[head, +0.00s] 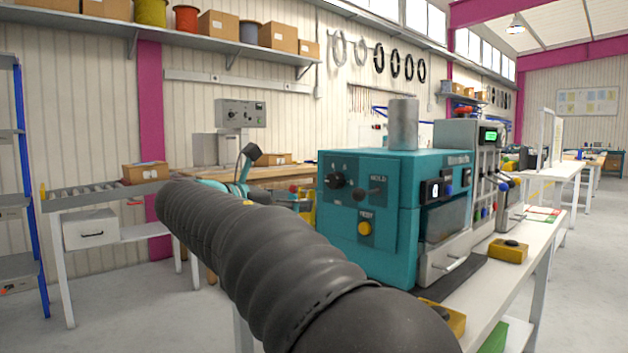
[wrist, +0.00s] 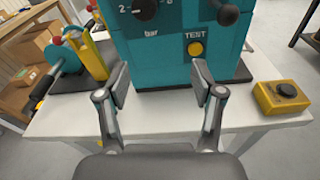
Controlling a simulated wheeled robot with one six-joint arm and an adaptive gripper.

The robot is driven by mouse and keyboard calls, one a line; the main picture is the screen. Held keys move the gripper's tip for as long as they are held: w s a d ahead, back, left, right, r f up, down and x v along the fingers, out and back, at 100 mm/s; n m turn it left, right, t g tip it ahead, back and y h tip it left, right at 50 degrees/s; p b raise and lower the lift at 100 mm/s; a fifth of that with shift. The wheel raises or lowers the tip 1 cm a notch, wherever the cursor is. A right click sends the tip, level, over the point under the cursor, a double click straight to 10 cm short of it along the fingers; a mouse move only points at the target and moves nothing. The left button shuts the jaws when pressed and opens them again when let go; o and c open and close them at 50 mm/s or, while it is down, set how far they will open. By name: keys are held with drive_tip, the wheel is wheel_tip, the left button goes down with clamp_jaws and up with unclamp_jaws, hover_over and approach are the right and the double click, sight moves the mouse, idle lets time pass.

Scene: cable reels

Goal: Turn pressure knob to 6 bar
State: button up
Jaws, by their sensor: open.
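The teal test machine (head: 365,250) stands on a white bench. Its black pressure knob (head: 337,180) is at the upper left of the front face; the setting is too small to read. In the wrist view the knob (wrist: 143,8) is cut by the top edge, with "2", "8" and "bar" printed around and below it. Beside it is a black-ended HOLD lever (head: 369,193), and below is a yellow TEST button (wrist: 195,48). My gripper (wrist: 160,83) is open and empty, its fingers in front of the machine's lower face, below the knob and apart from it. In the head view it is hidden.
A yellow box with a black button (wrist: 284,95) sits on the white bench (wrist: 60,125), right of the machine. A teal and yellow tool (wrist: 85,55) stands at its left. A grey cylinder (head: 404,124) is on top. My black sleeved arm crosses the head view.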

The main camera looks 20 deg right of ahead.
sight(331, 180)
drive_tip(key=shift+n+h, duration=0.5)
drive_tip(key=shift+h, duration=0.3)
drive_tip(key=w+d, duration=0.2)
drive_tip(key=d, duration=0.2)
drive_tip(key=w+d+r, duration=0.1)
drive_tip(key=w+d, duration=0.1)
drive_tip(key=d, duration=0.1)
drive_tip(key=w+d+r, duration=0.1)
drive_tip(key=w+d, duration=0.1)
drive_tip(key=d, duration=0.2)
drive_tip(key=shift+w+d+r, duration=0.25)
drive_tip(key=shift+w+d, duration=0.05)
drive_tip(key=c, duration=1.1)
drive_tip(key=shift+c, duration=0.2)
